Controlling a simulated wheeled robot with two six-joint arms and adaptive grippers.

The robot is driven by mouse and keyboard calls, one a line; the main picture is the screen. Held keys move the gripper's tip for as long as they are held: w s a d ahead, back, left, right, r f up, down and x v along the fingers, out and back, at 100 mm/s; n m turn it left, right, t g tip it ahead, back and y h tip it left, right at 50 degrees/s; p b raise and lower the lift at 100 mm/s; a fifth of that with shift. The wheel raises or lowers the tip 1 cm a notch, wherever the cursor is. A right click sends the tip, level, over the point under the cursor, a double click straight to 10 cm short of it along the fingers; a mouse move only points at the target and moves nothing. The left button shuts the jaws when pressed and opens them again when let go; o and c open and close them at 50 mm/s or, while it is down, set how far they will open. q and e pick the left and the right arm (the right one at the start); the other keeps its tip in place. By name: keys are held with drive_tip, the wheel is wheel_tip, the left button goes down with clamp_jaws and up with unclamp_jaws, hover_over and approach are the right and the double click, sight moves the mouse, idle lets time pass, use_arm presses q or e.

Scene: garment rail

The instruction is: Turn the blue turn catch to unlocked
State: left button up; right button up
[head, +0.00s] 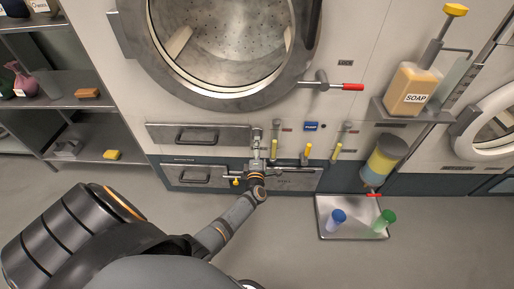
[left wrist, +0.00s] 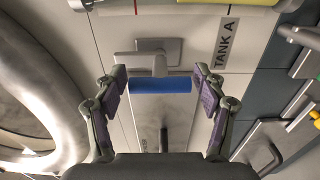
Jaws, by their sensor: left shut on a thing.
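The blue turn catch (left wrist: 161,85) shows in the left wrist view as a blue bar on a grey lever arm, joined to a grey mounting plate on the pale panel. The bar lies level across that picture, between the purple-padded fingers of my left gripper (left wrist: 160,87), which is shut on it at its two ends. In the head view my left gripper (head: 256,155) is at the front of the machine, beside the upper drawer, and the catch is hidden there. My right gripper is in neither view.
Yellow-handled levers (head: 307,152) stand close right of my left gripper. Drawers (head: 197,137) lie to its left. A red-handled lever (head: 345,86) juts out above. A tray (head: 330,226) with blue and green bottles is at lower right.

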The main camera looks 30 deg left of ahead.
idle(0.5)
use_arm(q)
drive_tip(key=o, duration=1.2)
drive_tip(key=shift+c, duration=0.2)
drive_tip(key=shift+s, duration=0.1)
drive_tip(key=v, duration=1.2)
